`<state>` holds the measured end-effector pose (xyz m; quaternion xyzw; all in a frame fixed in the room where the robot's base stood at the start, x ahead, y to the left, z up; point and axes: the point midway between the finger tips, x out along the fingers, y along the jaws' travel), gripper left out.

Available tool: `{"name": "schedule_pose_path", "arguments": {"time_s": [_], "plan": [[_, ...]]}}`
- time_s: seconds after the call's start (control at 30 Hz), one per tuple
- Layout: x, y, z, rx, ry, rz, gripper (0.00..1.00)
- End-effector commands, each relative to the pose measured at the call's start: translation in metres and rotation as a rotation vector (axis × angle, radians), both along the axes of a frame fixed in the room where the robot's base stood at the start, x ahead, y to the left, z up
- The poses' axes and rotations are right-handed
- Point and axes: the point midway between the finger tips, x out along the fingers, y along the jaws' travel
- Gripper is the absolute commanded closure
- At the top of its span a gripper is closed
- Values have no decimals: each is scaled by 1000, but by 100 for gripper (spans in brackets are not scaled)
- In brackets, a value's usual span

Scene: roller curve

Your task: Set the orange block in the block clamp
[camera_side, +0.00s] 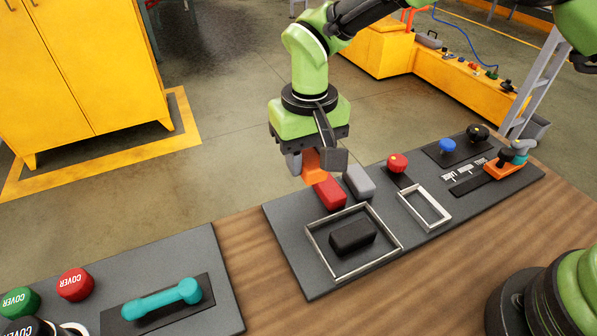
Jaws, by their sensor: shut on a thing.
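My gripper (314,163) hangs above the far left part of the right-hand panel. It is shut on the orange block (313,168), which shows between its two dark fingers. The lower part of the block sticks out below the fingers. The block appears to be above the red block (329,194), but I cannot tell whether they touch. I cannot tell for certain which fixture is the block clamp. A large metal frame (313,243) with a black block (352,237) inside and a smaller empty metal frame (443,219) stand on the panel.
A grey block (359,181) lies beside the red block. A red knob (397,162), a blue button (447,146), a black knob (477,133) and an orange device with a teal lever (506,166) are further right. A teal handle (162,299) is on the left panel.

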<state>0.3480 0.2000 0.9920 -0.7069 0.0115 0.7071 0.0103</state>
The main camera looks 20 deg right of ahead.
Motion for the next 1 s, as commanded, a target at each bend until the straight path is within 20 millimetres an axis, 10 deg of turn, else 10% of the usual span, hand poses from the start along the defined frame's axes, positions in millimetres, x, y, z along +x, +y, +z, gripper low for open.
{"name": "schedule_pose_path", "arguments": {"time_s": [0.5, 1.0], "plan": [[-62, -158, -15, 1, 2, 22, 87], [-93, -185, -28, 2, 1, 31, 87]]}}
